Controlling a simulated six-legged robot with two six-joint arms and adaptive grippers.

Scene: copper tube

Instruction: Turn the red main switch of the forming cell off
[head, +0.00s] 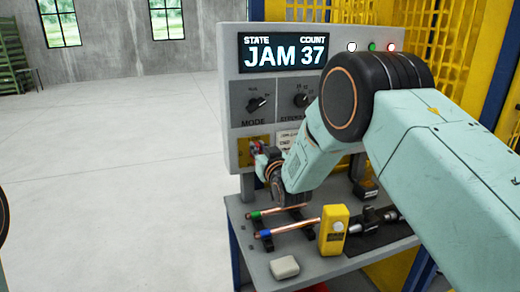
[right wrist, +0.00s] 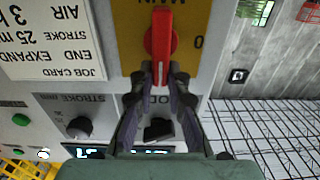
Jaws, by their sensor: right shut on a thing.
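The red main switch (right wrist: 161,35) sits on a yellow plate (right wrist: 190,50) marked MAIN, with a 0 to the right of its handle in the upside-down right wrist view. Its handle stands nearly upright in that view. In the head view a bit of the red switch (head: 257,147) shows at the panel's lower left, mostly hidden by my gripper. My right gripper (right wrist: 160,78) is shut on the end of the handle, one finger on each side. In the head view my right gripper (head: 261,163) is small and partly hidden by its wrist. My left gripper is not in view.
The grey panel has a display (head: 284,54) reading JAM 37, a mode knob (head: 257,104) and a second knob (head: 301,101). Below, the bench (head: 320,267) holds copper tubes (head: 290,229), a yellow device (head: 333,230) and a pale block (head: 284,267). The floor at left is clear.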

